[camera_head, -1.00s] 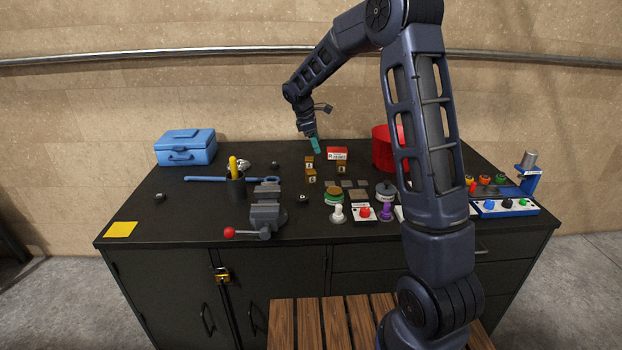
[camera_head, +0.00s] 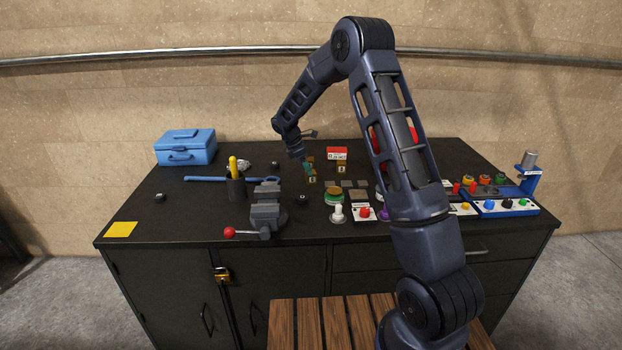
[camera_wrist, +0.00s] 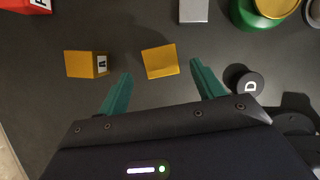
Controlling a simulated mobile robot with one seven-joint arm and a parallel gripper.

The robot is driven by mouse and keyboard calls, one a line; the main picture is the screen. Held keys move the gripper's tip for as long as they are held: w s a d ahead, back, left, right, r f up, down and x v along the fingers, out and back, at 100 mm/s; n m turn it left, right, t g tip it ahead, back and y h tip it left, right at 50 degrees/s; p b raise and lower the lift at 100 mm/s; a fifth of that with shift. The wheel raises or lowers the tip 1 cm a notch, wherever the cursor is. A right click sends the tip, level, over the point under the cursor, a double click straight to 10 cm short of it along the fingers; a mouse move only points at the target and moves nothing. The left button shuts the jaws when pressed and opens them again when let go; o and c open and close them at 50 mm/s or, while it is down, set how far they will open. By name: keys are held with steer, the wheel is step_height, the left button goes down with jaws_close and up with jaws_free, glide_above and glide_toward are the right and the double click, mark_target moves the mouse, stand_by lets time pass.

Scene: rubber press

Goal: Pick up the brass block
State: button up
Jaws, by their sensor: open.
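Several small gold-coloured blocks are on the black bench top; which metal each is, I cannot tell. In the wrist view one plain-topped block (camera_wrist: 160,61) lies just ahead of my gripper, between the lines of its fingers. Another block with an "A" label (camera_wrist: 102,64) lies to its left, outside the left finger. In the head view a block (camera_head: 341,169) stands by the red box, and one (camera_head: 311,179) shows just below my fingers. My gripper (camera_wrist: 160,72) is open and empty, with teal fingers; in the head view (camera_head: 309,166) it partly hides the blocks.
A black round piece marked "D" (camera_wrist: 245,82) lies close to the right finger. A red-and-white box (camera_head: 337,153), a green container (camera_head: 333,198) and flat grey plates (camera_head: 347,183) are nearby.

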mark_target(311, 177)
steer(key=shift+x, duration=2.6)
steer(key=shift+s+d, duration=0.1)
steer(key=shift+s, duration=0.05)
steer(key=shift+c, duration=0.5)
steer(key=c, duration=1.3)
steer(key=shift+r, duration=0.1)
